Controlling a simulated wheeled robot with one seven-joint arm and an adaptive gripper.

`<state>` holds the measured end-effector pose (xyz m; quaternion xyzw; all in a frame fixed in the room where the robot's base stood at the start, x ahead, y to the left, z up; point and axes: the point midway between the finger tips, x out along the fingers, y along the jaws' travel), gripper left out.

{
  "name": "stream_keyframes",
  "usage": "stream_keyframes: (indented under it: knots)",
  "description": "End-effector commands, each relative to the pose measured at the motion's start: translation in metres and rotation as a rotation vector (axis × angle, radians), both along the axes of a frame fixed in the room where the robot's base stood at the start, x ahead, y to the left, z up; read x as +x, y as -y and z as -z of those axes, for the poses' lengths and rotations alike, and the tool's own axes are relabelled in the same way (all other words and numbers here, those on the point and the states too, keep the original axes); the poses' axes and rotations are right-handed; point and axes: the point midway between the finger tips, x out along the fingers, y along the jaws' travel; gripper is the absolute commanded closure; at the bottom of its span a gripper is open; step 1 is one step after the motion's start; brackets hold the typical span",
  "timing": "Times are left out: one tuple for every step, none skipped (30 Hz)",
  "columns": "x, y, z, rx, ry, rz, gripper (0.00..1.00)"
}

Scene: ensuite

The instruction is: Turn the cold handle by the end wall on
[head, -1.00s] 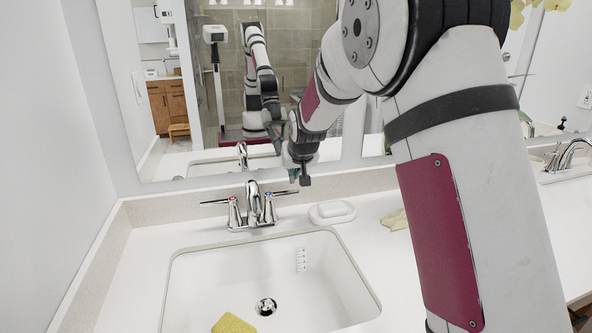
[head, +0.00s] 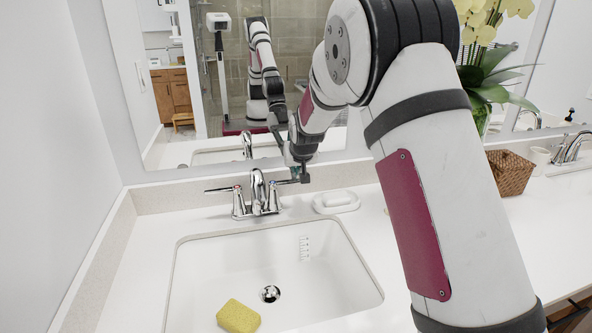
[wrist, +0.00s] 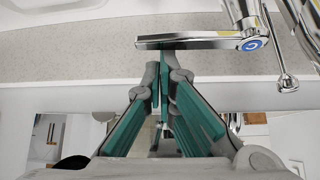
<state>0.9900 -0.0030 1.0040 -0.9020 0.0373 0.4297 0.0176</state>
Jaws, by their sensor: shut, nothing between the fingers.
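The cold handle (head: 273,196) is the right-hand lever of the chrome faucet (head: 257,188) at the sink by the left wall. Its lever points right, toward my gripper. In the wrist view the cold handle (wrist: 200,41) shows a blue cap, and its lever lies across the top, just beyond the fingertips. My gripper (head: 304,177) is shut and empty, with its tips at the lever's outer end. In the wrist view my gripper (wrist: 160,72) has its teal fingers together close to the lever; I cannot tell whether they touch. The red-marked hot handle (head: 237,200) points left.
A white soap dish (head: 336,203) stands right of the faucet, below my gripper. A yellow sponge (head: 239,316) lies in the sink (head: 330,255). The mirror (head: 225,75) rises behind. A wicker basket (head: 509,173) and a second faucet (head: 570,148) are farther right.

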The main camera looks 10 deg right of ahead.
Motion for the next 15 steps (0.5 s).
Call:
stream_keyframes:
  knots:
    - [-0.001,-0.002,0.000,-0.001,-0.001,0.010,1.00]
    - [-0.002,-0.002,0.000,-0.002,-0.001,0.018,1.00]
    - [-0.003,-0.002,0.000,-0.001,-0.001,0.032,1.00]
    - [-0.004,-0.002,0.000,-0.002,-0.001,0.043,1.00]
    - [-0.005,-0.002,-0.001,-0.002,-0.001,0.057,1.00]
    - [-0.007,-0.002,-0.001,-0.003,-0.001,0.076,1.00]
    - [-0.008,-0.002,-0.001,-0.003,-0.001,0.091,1.00]
    - [-0.010,-0.002,-0.001,-0.003,-0.001,0.108,1.00]
    - [-0.012,-0.002,-0.001,-0.004,-0.001,0.132,1.00]
    - [-0.013,-0.002,-0.001,-0.004,-0.002,0.150,1.00]
    - [-0.014,-0.002,-0.001,-0.004,-0.002,0.168,1.00]
    - [-0.016,-0.002,-0.001,-0.004,-0.002,0.193,1.00]
    - [-0.018,-0.002,-0.001,-0.004,-0.002,0.213,1.00]
    - [-0.019,-0.001,-0.001,-0.004,-0.002,0.231,1.00]
    - [-0.021,-0.001,-0.001,-0.005,-0.001,0.256,1.00]
